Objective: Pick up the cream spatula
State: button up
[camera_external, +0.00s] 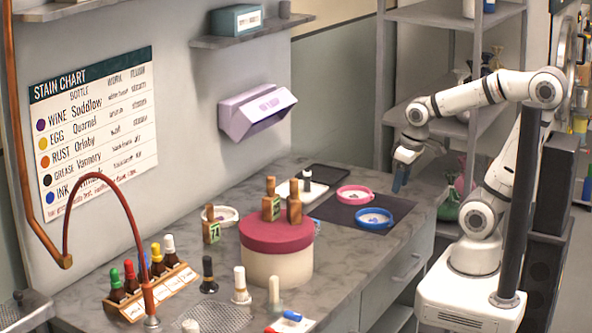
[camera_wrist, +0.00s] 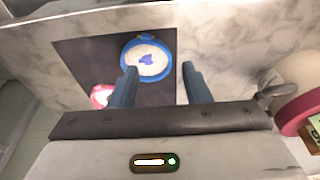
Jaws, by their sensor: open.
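I cannot pick out a cream spatula for certain in either view. A pale, cream-coloured upright piece (camera_external: 274,291) stands at the front of the counter in the external view, but its shape is too small to tell. My gripper (camera_external: 398,186) hangs above and right of the counter's far end, fingers down, open and empty. In the wrist view my gripper (camera_wrist: 159,70) shows two separate blue-grey fingers, with a blue-rimmed dish (camera_wrist: 147,59) below and between them. That dish also shows in the external view (camera_external: 374,218).
A dark mat (camera_external: 345,211) bears the blue dish and a pink-rimmed dish (camera_external: 355,195). A round box with a maroon lid (camera_external: 277,233) carries wooden-capped bottles. A bottle rack (camera_external: 150,291) and red hose (camera_external: 120,205) stand at left.

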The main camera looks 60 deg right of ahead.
jog(key=shift+o, duration=0.2)
jog(key=w+a+r+m+y+p, duration=0.1)
jog(key=w+a+r+m+p, duration=0.15)
jog(key=w+a+r, duration=0.5)
jog(key=w+a+r+m+y+p, duration=0.1)
jog(key=w+a+r+y+p, duration=0.2)
jog(key=a, duration=0.7)
jog(key=w+a+r+m+p, duration=0.15)
jog(key=w+a+r, duration=0.25)
jog(key=w+a, duration=0.4)
jog(key=n+g+h+b, duration=0.2)
jog(key=n+g+h, duration=0.1)
jog(key=n+h, duration=0.15)
send_over(274, 277)
jog(key=shift+n+y, duration=0.25)
jog(key=f, duration=1.6)
jog(key=shift+w+d+f, duration=0.1)
jog(key=shift+w+f, duration=0.1)
jog(key=shift+s+f, duration=0.1)
jog(key=shift+f, duration=0.2)
notch_tip(274, 277, down, 7)
jog(key=shift+f+p, duration=0.2)
jog(key=shift+p, duration=0.8)
grip_shut()
